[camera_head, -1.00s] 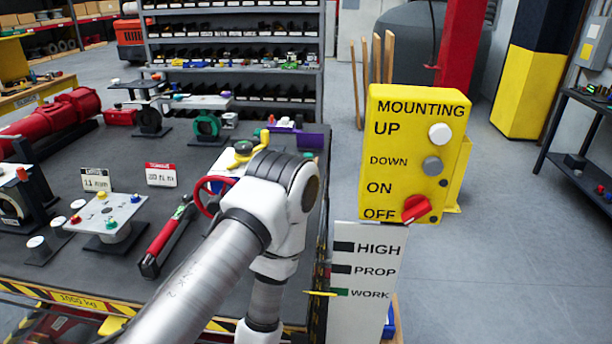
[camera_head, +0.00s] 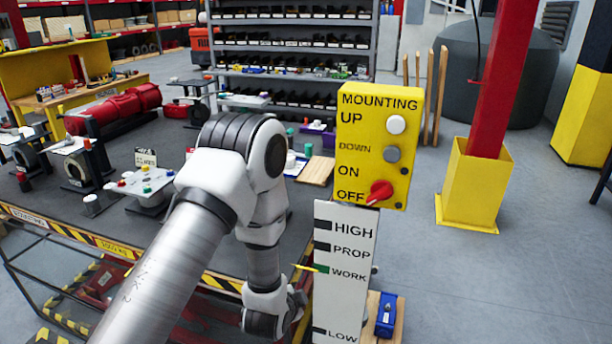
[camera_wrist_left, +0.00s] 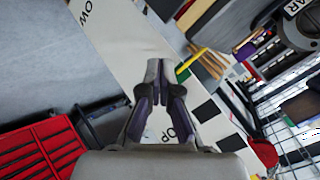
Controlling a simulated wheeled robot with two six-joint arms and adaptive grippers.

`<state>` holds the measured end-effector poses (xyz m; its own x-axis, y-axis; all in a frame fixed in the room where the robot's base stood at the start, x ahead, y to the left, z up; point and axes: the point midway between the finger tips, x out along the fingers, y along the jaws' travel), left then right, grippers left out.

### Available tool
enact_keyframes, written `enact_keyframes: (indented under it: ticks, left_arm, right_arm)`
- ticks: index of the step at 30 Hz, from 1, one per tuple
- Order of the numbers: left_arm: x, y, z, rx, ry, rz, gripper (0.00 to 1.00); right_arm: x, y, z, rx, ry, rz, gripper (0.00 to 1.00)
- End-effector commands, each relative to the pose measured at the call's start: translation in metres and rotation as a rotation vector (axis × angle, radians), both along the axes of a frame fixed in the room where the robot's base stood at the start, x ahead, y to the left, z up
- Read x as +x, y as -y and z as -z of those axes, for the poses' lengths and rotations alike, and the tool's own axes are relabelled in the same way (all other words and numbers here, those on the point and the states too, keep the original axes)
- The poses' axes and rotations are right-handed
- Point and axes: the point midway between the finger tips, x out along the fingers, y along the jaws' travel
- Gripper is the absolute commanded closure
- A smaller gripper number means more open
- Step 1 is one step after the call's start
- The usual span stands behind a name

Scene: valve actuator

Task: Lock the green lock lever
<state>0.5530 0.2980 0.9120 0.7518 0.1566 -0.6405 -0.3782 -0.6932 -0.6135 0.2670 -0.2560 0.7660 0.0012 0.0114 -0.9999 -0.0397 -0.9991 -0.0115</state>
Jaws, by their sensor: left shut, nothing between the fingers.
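I cannot make out a green lock lever in either view. My left gripper (camera_wrist_left: 157,65) shows in the left wrist view, shut and empty, in front of a white panel marked with level labels. That panel (camera_head: 342,290) stands below the yellow control box in the head view and also shows in the left wrist view (camera_wrist_left: 120,35). A yellow pointer (camera_head: 309,268) is at its green WORK mark (camera_head: 322,269). In the head view my left arm reaches down beside the panel's left edge, and its gripper is hidden. My right gripper is in neither view.
The yellow box (camera_head: 375,150) has white and grey buttons and a red knob (camera_head: 379,192) pointing toward OFF. The dark workbench (camera_head: 75,205) with parts lies left. A blue item (camera_head: 386,315) sits at the panel's lower right. Grey floor (camera_head: 475,280) is open on the right.

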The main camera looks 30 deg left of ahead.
Motion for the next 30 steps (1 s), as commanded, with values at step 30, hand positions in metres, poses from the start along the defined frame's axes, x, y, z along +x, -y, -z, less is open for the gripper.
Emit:
enact_keyframes:
  ticks: [30]
  left_arm:
    - [0.121, -0.058, -0.246, 0.786, 0.475, 0.085, 1.00]
  right_arm:
    - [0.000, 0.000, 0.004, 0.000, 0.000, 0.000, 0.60]
